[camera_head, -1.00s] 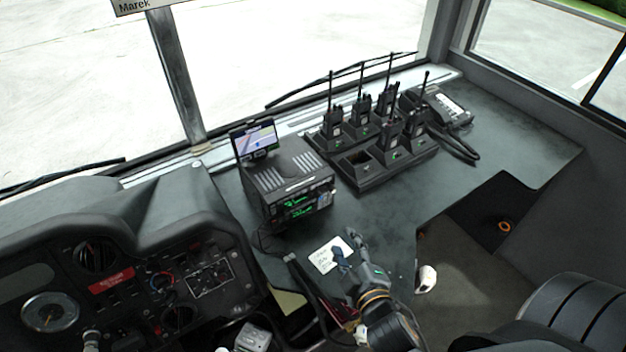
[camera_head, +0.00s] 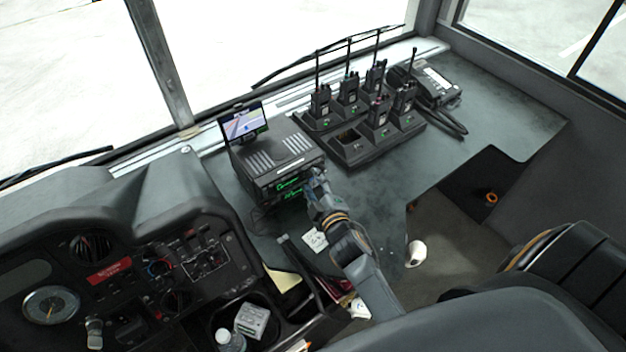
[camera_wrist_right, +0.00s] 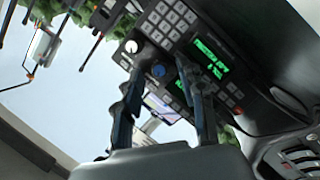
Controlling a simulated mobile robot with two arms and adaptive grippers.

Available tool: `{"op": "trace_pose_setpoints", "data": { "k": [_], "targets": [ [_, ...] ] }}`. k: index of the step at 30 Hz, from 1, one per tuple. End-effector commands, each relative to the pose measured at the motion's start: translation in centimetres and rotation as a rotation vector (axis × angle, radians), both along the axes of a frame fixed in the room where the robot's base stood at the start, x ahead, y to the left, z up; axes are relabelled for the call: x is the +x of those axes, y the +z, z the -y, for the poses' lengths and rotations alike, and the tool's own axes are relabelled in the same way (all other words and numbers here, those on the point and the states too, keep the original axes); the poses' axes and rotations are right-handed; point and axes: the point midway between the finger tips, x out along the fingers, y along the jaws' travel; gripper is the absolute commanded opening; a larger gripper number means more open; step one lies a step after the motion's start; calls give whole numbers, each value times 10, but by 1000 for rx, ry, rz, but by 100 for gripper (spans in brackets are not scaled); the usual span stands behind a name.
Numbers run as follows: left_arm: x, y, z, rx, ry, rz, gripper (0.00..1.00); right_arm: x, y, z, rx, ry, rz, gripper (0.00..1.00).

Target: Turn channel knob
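The black radio unit (camera_head: 272,172) with green displays stands on the dash in the head view. Which one is the channel knob cannot be told. My right gripper (camera_head: 316,182) is at the right end of the radio's front and hides the knobs in the head view. My left gripper is out of view.
A charger (camera_head: 372,150) with several handheld radios stands right of the radio unit, close to my right gripper. A small screen (camera_head: 243,123) sits behind the unit. A white note (camera_head: 314,240) lies under my right arm. A desk phone (camera_head: 436,88) is at the back right.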

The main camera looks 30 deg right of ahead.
Motion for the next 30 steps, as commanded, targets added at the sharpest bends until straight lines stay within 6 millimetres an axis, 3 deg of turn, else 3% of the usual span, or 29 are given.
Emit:
{"op": "trace_pose_setpoints", "data": {
  "k": [12,18,24,30],
  "targets": [
    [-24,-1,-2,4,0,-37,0,8,-2,1,0,0,0,38],
    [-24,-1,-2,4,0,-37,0,8,-2,1,0,0,0,0],
    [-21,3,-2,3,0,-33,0,8,0,1,12,1,-1,0],
    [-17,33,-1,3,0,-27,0,8,7,3,152,2,-24,0]
  ]
}}
